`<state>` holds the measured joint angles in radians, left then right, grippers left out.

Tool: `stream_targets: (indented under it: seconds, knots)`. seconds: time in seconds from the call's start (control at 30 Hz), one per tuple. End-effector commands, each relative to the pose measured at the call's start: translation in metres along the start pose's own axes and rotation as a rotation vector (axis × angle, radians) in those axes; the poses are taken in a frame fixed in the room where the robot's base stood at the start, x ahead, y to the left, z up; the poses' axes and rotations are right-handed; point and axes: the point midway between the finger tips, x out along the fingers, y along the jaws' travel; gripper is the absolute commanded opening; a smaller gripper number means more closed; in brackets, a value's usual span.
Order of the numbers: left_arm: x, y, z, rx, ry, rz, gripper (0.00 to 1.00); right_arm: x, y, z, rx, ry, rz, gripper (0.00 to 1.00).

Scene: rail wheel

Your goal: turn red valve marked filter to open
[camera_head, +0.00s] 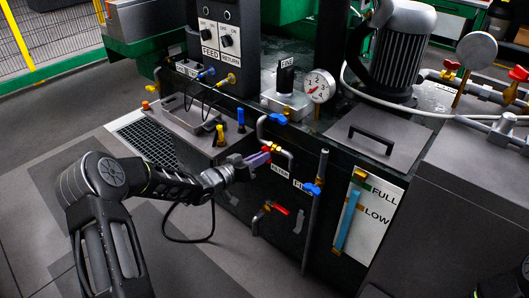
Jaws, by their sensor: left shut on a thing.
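The red valve (267,149) marked filter sits on a pipe at the front of the machine. Its label (280,170) shows beside it, partly covered at its left end. My left gripper (248,164) reaches in from the left and is shut on the red valve's handle. The fingers and a purple-looking piece hide most of the handle, so its exact angle is hard to tell. My right gripper is out of view.
A second red-handled valve (277,208) sits lower on the front. Blue valves (313,188) and a gauge (319,87) are to the right. A level indicator (348,222) is further right.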

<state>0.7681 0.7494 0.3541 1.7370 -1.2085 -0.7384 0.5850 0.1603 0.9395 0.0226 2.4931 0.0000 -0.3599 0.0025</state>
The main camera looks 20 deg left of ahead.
Motion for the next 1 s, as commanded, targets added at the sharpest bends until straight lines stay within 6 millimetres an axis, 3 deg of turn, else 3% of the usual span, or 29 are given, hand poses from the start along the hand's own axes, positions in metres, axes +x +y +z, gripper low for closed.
stream_targets:
  seconds: [0.57,1.0]
  knots:
    - [0.0,0.0,-0.001,-0.062,0.0,0.009,0.0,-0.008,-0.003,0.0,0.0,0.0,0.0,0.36]
    - [0.0,-0.002,0.0,-0.388,-0.001,0.058,0.0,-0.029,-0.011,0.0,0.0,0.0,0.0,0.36]
